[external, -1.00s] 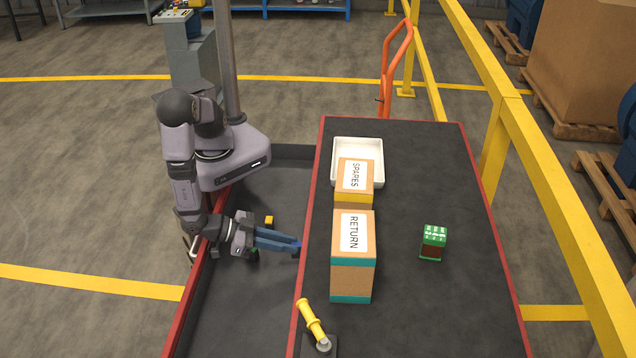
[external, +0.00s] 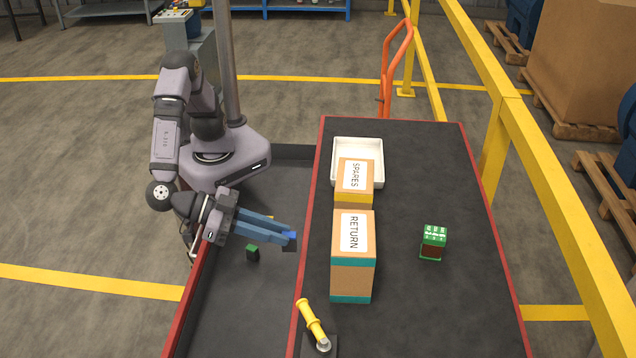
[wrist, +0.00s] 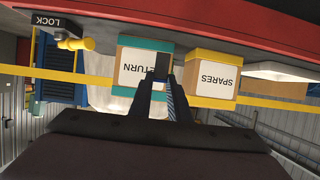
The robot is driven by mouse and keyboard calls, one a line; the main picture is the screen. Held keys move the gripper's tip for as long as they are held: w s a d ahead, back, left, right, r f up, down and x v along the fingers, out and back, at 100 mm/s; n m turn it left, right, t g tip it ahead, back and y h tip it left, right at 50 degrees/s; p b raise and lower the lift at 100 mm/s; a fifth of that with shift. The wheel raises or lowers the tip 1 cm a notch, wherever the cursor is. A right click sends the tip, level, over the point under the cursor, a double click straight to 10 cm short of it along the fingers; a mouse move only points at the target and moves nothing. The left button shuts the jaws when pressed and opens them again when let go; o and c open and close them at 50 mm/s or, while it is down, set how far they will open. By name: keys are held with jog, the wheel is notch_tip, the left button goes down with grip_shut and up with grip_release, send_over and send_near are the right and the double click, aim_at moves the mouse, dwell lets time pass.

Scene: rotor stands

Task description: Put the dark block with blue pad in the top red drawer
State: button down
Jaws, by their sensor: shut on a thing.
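The dark block with blue pad (external: 290,244) is between the fingertips of my gripper (external: 287,238), which is shut on it. The blue pad faces up at the finger ends, beside the table's left edge. In the wrist view the dark block (wrist: 161,65) shows at the tips of my gripper (wrist: 165,82); its pad cannot be made out there. The red drawer (external: 186,309) stands open left of the table, with a dark floor and a red front. The block appears above its floor, near the table side.
A dark block with green pad (external: 252,253) stands in the drawer; a yellow pad (external: 268,217) shows partly behind my gripper.

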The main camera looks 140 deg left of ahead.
jog(key=w+r, duration=0.1)
jog(key=r, duration=0.1)
jog(key=a+r, duration=0.1)
jog(key=r, duration=0.2)
jog(key=w+r, duration=0.1)
jog(key=r, duration=0.1)
jog(key=shift+w+a+r, duration=0.3)
jog(key=shift+w+a, duration=0.05)
jog(key=w+a+r+p, duration=0.1)
jog(key=w+a+r, duration=0.2)
jog(key=a, duration=0.6)
jog(key=w+a+r, duration=0.2)
jog(key=a, duration=0.8)
jog(key=p, duration=0.2)
send_over(390, 184)
notch_tip(390, 184, down, 8)
jog(key=shift+m+h, duration=0.3)
jog(key=shift+t, duration=0.3)
jog(key=shift+f, duration=4.85)
